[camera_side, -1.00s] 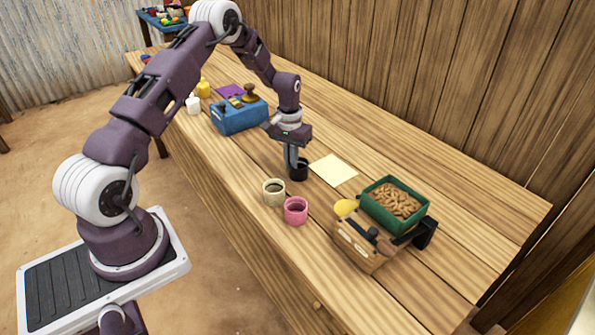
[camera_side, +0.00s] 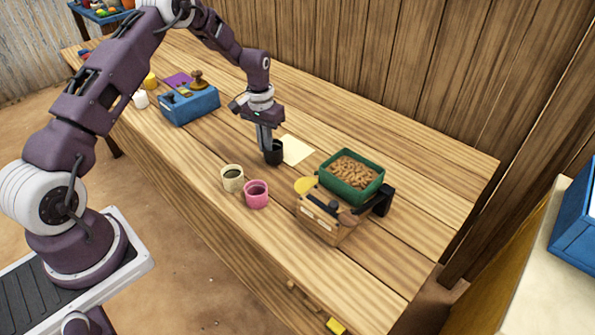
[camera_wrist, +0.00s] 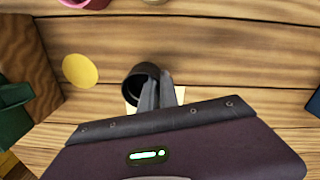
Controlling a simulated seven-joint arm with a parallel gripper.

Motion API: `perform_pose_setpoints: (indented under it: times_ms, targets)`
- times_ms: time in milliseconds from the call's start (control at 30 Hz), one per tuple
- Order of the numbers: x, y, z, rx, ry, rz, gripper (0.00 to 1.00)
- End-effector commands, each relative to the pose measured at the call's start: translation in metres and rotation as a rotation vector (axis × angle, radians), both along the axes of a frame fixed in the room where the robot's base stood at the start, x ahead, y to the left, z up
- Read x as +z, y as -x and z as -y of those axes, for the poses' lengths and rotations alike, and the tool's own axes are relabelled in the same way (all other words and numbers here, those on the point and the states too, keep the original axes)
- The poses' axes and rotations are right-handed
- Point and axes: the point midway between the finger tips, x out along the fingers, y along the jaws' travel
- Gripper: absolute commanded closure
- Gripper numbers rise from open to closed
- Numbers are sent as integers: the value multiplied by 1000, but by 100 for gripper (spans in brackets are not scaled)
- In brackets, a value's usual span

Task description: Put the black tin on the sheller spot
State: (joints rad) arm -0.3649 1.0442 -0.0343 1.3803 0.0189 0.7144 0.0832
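The black tin (camera_side: 274,153) is an open dark cup under my gripper (camera_side: 268,143), in front of the cream paper's left edge in the side view. In the wrist view, the tin (camera_wrist: 143,72) shows its dark mouth, and my gripper (camera_wrist: 158,95) has its fingers close together at the tin's wall. They appear shut on that wall. I cannot tell how far the tin is above the table. The sheller (camera_side: 325,220) is a wooden box with a green hopper (camera_side: 350,190) of brown pods. A yellow round spot (camera_side: 304,185) lies beside it, also in the wrist view (camera_wrist: 80,68).
A cream tin (camera_side: 232,184) and a pink tin (camera_side: 256,200) stand near the table's front edge. The cream paper (camera_side: 297,150) lies flat. A blue box (camera_side: 190,108), a purple sheet (camera_side: 178,79) and small containers stand at left. The table's right back is clear.

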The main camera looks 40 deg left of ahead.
Motion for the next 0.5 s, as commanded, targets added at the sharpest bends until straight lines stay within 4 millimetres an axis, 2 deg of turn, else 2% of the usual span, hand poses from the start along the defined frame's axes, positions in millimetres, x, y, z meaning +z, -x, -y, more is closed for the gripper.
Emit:
perform_pose_setpoints:
  times_ms: [33,100,200,500]
  targets:
    - [0,1,19,-6,1,-3,100]
    - [0,1,42,-5,0,-1,100]
    - [0,1,67,-3,0,-1,100]
    - [0,1,105,-2,0,0,100]
